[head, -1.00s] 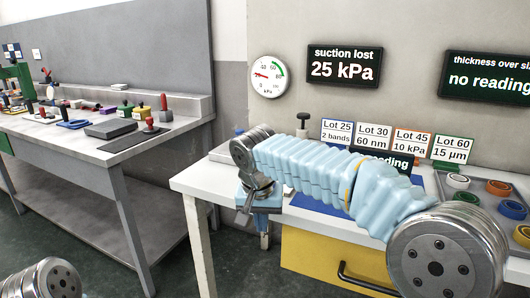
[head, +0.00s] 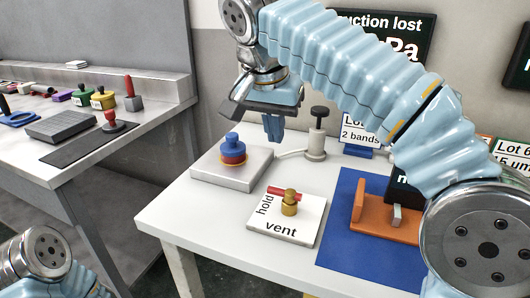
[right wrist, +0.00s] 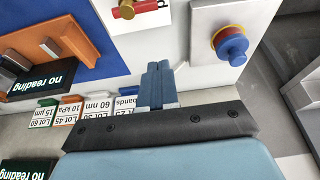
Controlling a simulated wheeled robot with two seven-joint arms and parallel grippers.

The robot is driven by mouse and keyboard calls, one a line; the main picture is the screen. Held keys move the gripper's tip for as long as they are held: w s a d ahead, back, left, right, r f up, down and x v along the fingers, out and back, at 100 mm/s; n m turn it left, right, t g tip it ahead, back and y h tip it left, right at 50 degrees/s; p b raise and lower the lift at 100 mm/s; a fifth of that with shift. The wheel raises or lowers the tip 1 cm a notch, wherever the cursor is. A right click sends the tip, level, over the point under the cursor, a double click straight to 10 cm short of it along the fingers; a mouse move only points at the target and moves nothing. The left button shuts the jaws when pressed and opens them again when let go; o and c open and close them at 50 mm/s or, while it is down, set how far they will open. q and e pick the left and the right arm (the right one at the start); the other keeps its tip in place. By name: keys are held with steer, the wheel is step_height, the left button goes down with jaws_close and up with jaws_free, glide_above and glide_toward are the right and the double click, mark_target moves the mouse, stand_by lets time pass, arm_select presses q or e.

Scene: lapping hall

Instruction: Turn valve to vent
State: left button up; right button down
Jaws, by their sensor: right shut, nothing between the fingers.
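The valve (head: 289,203) is a brass body with a red handle, on a white plate (head: 262,238) marked "hold" and "vent" on the white table. Its red handle points left, by the word "hold". In the right wrist view the valve (right wrist: 127,10) is at the top edge, partly cut off. My right gripper (head: 272,138) is shut and empty, raised above the table, behind and left of the valve and apart from it. Its closed blue fingers (right wrist: 157,74) show in the right wrist view. My left gripper is not in view; only a left arm joint shows at lower left.
A grey block (head: 243,181) with a blue and red knob stands left of the valve. A grey post with a black knob (head: 318,125) stands behind. An orange fixture (head: 375,222) lies on a blue mat (head: 345,262) at right. The suction sign (head: 385,28) is partly hidden.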

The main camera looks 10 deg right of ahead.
mark_target(284, 195)
steer(key=b+x, duration=0.2)
steer(key=x, duration=0.7)
steer(key=shift+w+d+f, duration=0.1)
steer(key=shift+w+d, duration=0.05)
steer(key=shift+w, duration=0.1)
steer(key=s+a, duration=0.1)
steer(key=s+a+f, duration=0.1)
steer(key=shift+s, duration=0.35)
steer(key=shift+s+a+f, duration=0.1)
steer(key=shift+s, duration=0.1)
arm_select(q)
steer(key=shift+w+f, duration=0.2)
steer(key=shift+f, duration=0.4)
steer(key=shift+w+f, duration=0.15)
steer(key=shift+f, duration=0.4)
